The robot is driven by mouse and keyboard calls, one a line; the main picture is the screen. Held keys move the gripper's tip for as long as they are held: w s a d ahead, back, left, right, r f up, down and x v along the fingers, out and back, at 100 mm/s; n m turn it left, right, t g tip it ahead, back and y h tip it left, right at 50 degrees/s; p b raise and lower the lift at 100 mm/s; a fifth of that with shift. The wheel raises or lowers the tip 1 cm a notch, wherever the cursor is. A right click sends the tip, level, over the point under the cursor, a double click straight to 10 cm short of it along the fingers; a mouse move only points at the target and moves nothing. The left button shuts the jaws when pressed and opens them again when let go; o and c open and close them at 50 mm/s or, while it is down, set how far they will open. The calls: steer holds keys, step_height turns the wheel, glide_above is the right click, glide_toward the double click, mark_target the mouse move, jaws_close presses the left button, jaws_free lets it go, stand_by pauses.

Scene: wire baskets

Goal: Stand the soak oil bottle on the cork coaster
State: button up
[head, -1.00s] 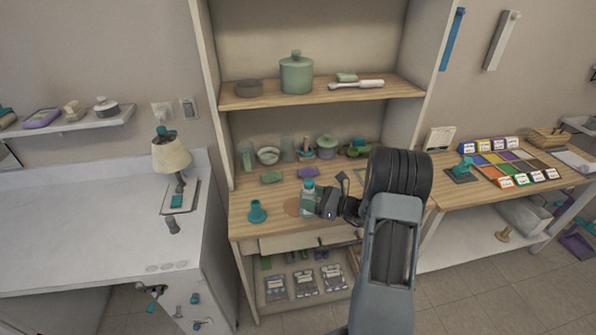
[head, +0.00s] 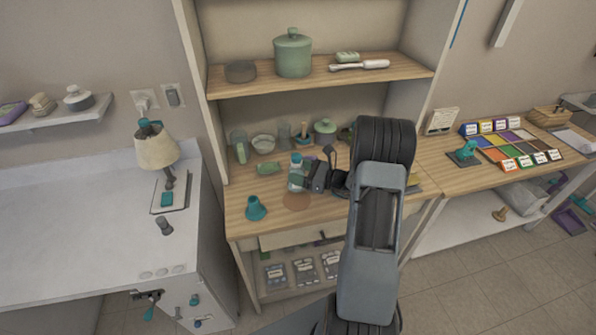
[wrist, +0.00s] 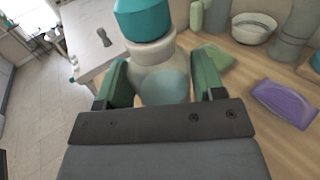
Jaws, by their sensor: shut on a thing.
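The soak oil bottle, pale with a teal cap, is upright in my gripper (head: 309,177); its body shows in the wrist view (wrist: 160,72) between the two green fingers, which are shut on it. In the head view the bottle (head: 296,174) appears just above the cork coaster. The cork coaster (head: 296,201) is a flat brown disc on the wooden counter, mostly uncovered. Whether the bottle's base is raised or touches the wood behind the coaster I cannot tell. The coaster is not seen in the wrist view.
A teal cone-shaped thing (head: 255,208) stands left of the coaster. Behind are a green block (head: 268,169), a white bowl (head: 263,143) and several jars. The shelf (head: 330,74) overhangs the back.

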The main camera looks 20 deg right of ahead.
steer(key=shift+f, duration=0.1)
steer(key=shift+f+b, duration=2.35)
steer(key=shift+f, duration=0.45)
steer(key=shift+f+b, duration=0.65)
steer(key=o, duration=1.4)
steer(key=shift+c, duration=0.2)
steer(key=c, duration=0.3)
steer(key=shift+c, duration=0.2)
